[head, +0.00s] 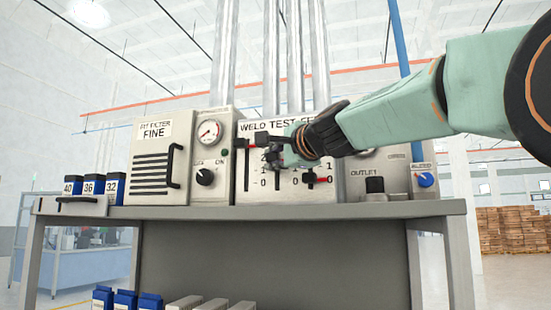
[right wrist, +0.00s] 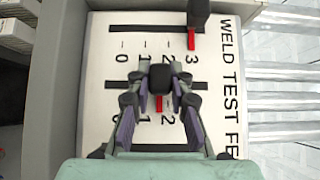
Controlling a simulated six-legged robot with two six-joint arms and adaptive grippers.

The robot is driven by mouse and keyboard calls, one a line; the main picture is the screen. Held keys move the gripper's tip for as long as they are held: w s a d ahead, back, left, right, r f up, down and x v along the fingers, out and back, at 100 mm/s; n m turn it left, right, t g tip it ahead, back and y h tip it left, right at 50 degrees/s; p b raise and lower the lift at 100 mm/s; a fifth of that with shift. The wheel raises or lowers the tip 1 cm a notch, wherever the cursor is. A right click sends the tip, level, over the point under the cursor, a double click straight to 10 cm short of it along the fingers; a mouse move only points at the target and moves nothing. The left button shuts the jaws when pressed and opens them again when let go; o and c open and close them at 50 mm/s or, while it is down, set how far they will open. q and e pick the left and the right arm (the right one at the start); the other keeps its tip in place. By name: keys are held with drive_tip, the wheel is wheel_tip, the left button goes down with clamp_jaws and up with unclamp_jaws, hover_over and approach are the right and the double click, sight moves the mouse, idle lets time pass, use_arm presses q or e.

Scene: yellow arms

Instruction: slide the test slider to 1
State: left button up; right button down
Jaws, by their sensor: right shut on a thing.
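The white panel (head: 300,195) reads WELD TEST FE, the rest hidden, and carries upright slots with number scales. My right gripper (head: 276,152) is shut on the black knob of the middle slider (right wrist: 160,76), under the word TEST. The right wrist view shows my right gripper (right wrist: 160,82) with a finger on each side of that knob. The right slider (head: 310,179) points at 0. My left gripper is out of view.
The panel stands on a grey bench (head: 400,208). Left of it are a dial box (head: 209,155) and a filter box (head: 155,160). My right arm covers the panel's upper right.

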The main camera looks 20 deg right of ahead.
wheel_tip(320, 180, down, 2)
drive_tip(key=shift+f+b, duration=0.1)
drive_tip(key=shift+b, duration=0.5)
drive_tip(key=c, duration=1.6)
unclamp_jaws()
drive_tip(key=shift+a, duration=0.1)
drive_tip(key=o, duration=0.4)
drive_tip(key=shift+w+a, duration=0.2)
drive_tip(key=shift+a, duration=0.05)
drive_tip(key=shift+d, duration=0.15)
